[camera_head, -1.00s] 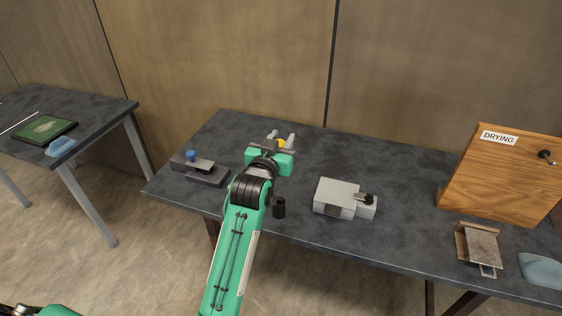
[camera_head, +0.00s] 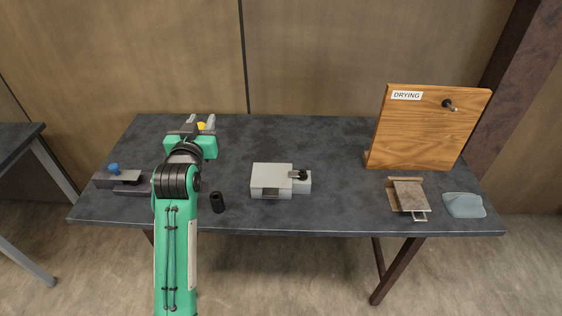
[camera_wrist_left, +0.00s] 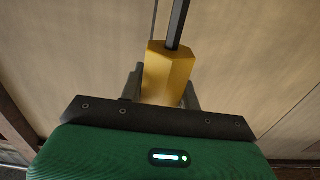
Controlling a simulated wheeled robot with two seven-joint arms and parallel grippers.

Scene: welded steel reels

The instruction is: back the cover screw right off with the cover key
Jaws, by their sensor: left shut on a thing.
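My left gripper (camera_head: 202,126) is shut on the yellow handle (camera_wrist_left: 168,72) of a tool, which looks like the cover key. In the left wrist view its dark straight shaft (camera_wrist_left: 178,25) points up and away from the jaws. In the head view only a little of the yellow handle (camera_head: 201,125) shows between the fingers, over the back left of the table. A grey box (camera_head: 271,177) sits mid-table, apart from the gripper, with a dark round part (camera_head: 303,175) on its right block. I cannot tell whether that is the cover screw. My right gripper is out of view.
A black cylinder (camera_head: 217,202) stands beside my left arm. A dark fixture with a blue knob (camera_head: 113,168) is at left. A wooden DRYING board (camera_head: 425,130), a small plate on a stand (camera_head: 408,195) and a blue-grey cloth (camera_head: 464,205) are at right. The back middle is clear.

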